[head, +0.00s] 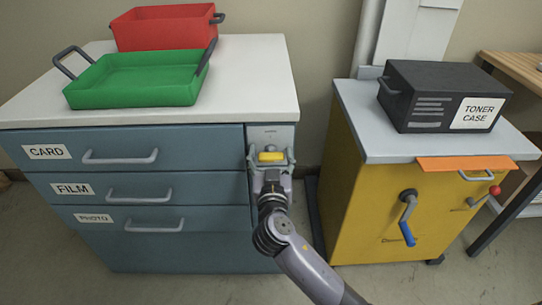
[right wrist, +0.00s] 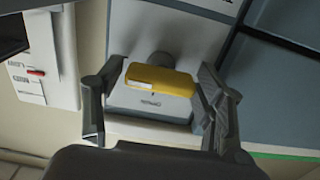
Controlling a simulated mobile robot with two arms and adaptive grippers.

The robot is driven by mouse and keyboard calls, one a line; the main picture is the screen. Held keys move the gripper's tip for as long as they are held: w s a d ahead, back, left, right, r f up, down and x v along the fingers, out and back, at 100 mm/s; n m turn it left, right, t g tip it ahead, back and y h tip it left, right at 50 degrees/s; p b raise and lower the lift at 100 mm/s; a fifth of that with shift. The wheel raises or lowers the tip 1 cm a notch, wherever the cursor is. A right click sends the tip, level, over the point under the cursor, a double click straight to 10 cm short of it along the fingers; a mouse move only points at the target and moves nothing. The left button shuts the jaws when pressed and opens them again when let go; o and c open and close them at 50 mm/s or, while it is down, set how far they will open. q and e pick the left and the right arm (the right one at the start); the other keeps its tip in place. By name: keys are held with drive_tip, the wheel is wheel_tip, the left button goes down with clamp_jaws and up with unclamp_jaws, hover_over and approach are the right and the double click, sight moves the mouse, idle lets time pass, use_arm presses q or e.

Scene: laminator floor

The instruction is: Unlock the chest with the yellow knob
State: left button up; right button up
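The chest (head: 180,265) is a blue-grey drawer unit with a light top and drawers labelled CARD, FILM and PHOTO. The drawers look closed. The yellow knob (head: 270,156) sits on a grey strip right of the CARD drawer. It lies crosswise as a bar on a round stem in the right wrist view (right wrist: 160,80). My right gripper (head: 271,160) is at the knob, one finger on each side of it. Its fingers (right wrist: 160,88) are apart and very close to the knob's ends; firm contact cannot be told. My left gripper is out of view.
A green tray (head: 135,92) and a red bin (head: 165,32) stand on the chest top. To the right is a yellow cabinet (head: 360,215) with a blue-handled crank (head: 408,220) and a black toner case (head: 425,80) on top. A narrow floor gap separates the two units.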

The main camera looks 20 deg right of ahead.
drive_tip(key=c, duration=0.9)
drive_tip(key=shift+o, duration=0.2)
drive_tip(key=shift+n, duration=0.7)
drive_tip(key=n+p, duration=0.3)
drive_tip(key=n, duration=0.4)
drive_tip(key=shift+a+r+n, duration=0.1)
drive_tip(key=shift+n, duration=0.3)
drive_tip(key=n+p, duration=0.3)
drive_tip(key=n, duration=0.4)
drive_tip(key=shift+a+p, duration=0.1)
drive_tip(key=shift+p, duration=0.2)
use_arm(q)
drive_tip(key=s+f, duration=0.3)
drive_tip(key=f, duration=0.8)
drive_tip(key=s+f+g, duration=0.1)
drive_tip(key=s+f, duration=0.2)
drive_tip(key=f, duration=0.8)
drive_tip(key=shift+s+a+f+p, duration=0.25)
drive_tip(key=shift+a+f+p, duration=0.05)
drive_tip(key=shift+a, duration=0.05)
use_arm(e)
drive_tip(key=shift+f+n, duration=0.25)
drive_tip(key=shift+n, duration=0.75)
